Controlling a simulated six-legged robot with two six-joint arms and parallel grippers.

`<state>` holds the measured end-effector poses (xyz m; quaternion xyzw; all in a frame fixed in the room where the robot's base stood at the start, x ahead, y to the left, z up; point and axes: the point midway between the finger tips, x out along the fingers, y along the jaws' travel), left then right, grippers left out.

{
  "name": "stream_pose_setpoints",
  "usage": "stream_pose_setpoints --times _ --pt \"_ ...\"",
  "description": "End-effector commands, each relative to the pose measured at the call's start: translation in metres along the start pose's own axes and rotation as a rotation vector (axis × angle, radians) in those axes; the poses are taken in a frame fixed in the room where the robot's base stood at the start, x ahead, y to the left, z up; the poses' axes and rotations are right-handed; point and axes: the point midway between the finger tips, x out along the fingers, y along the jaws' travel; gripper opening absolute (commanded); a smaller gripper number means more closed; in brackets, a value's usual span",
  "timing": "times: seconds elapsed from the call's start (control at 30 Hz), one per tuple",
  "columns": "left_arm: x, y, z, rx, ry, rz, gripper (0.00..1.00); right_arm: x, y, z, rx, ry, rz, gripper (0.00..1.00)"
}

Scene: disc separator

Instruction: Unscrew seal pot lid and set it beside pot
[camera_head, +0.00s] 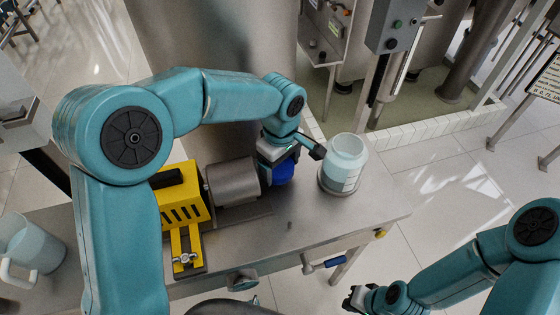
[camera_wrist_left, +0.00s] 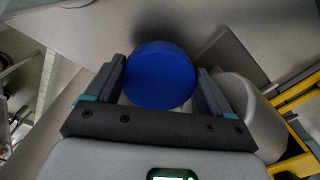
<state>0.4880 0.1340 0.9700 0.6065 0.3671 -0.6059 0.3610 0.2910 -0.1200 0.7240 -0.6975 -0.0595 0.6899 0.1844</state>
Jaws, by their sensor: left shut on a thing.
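The seal pot (camera_head: 343,172) is a clear, pale jar with markings on its side. It stands upright on the metal table, and its top is open. The blue lid (camera_head: 283,172) is left of the pot and apart from it. My left gripper (camera_head: 287,158) is shut on the lid. In the left wrist view the blue lid (camera_wrist_left: 160,76) sits between the two fingers of the left gripper (camera_wrist_left: 162,88). I cannot tell whether the lid touches the tabletop. My right gripper (camera_head: 357,299) is low in the head view, away from the pot; its fingers are too small to read.
The metal table (camera_head: 300,225) has free room in front of the pot. A grey motor cylinder (camera_head: 233,181) and a yellow guard (camera_head: 180,205) stand close left of the lid. A clear jug (camera_head: 32,245) stands at the far left. A control box (camera_head: 397,25) is behind.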

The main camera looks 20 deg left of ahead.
Motion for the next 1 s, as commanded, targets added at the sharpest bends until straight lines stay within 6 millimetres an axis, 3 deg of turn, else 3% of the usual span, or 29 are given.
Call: stream_pose_setpoints --times 1.0 --pt "0.018 0.001 -0.001 -0.001 0.000 0.001 0.28 0.015 0.005 0.000 0.000 0.000 0.000 0.00"
